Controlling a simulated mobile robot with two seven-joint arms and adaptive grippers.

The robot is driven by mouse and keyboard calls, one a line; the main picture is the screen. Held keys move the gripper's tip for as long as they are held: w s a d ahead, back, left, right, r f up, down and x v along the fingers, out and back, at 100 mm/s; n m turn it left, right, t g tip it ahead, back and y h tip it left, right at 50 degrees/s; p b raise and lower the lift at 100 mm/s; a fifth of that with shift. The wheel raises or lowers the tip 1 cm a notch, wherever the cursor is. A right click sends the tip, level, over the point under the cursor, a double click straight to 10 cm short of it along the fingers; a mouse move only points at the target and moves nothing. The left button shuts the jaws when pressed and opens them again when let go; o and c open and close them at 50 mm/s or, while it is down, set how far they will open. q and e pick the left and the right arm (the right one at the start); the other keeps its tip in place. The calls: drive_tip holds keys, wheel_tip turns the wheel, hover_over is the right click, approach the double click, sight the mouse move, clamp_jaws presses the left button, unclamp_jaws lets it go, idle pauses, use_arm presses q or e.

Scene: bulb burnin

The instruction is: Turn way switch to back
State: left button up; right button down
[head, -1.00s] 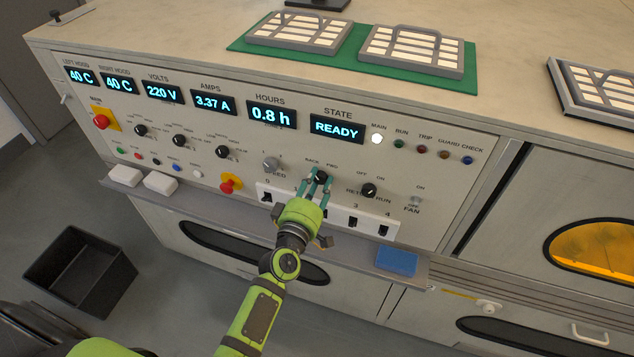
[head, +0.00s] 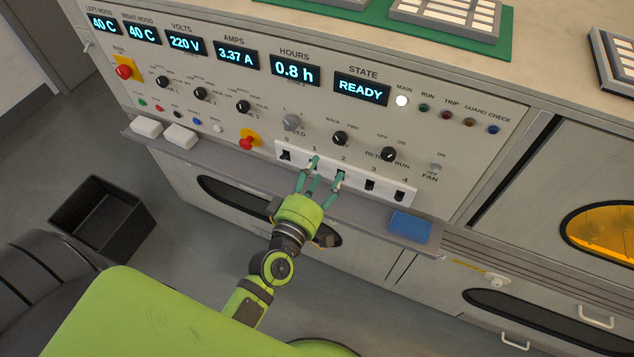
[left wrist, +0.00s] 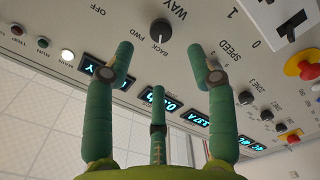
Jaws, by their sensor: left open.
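The way switch (head: 340,138) is a small black knob on the panel below the STATE display, with BACK and FWD labels above it. It also shows in the left wrist view (left wrist: 161,31), beside the word WAY. Its pointer is too small to read surely. My left gripper (head: 320,178) has green fingers spread open and empty. It is below the knob and apart from it, in front of the white strip of numbered switches. In the left wrist view the fingers (left wrist: 162,75) point toward the panel, with the knob beyond them. My right gripper is not in view.
The black off/on knob (head: 389,154) is to the right and the grey speed knob (head: 291,122) to the left. The numbered switch strip (head: 356,178) lies behind my fingers. A ledge (head: 255,181) with a blue block (head: 409,225) juts out below.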

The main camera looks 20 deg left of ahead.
use_arm(q)
drive_tip(key=shift+s, duration=1.2)
drive_tip(key=s+d+f+m+g+h, duration=0.1)
drive_tip(key=s+f+m+g, duration=0.25)
drive_tip(key=f, duration=0.65)
drive_tip(key=s+f+m+g, duration=0.2)
drive_tip(key=s+f, duration=0.2)
drive_tip(key=f, duration=0.5)
drive_tip(key=s+d+f+m+g+h, duration=0.1)
drive_tip(key=s+f+m+g, duration=0.2)
drive_tip(key=f, duration=0.7)
drive_tip(key=s+a+f+m+g+y, duration=0.1)
drive_tip(key=s+a+f+m+g, duration=0.1)
drive_tip(key=s+f, duration=0.3)
drive_tip(key=s+a+f+m+g, duration=0.2)
drive_tip(key=s+f, duration=0.3)
drive_tip(key=s, duration=0.7)
drive_tip(key=s+a+f+m+g+y, duration=0.1)
drive_tip(key=s+a+f+m+g, duration=0.1)
drive_tip(key=s+a+f+g, duration=0.2)
drive_tip(key=s+f, duration=0.2)
drive_tip(key=s, duration=0.2)
drive_tip(key=shift+s+m+y, duration=0.2)
drive_tip(key=shift+m+y, duration=0.1)
drive_tip(key=shift+m, duration=0.05)
drive_tip(key=shift+a+g, duration=0.1)
drive_tip(key=shift+g, duration=0.15)
drive_tip(key=shift+c, duration=0.4)
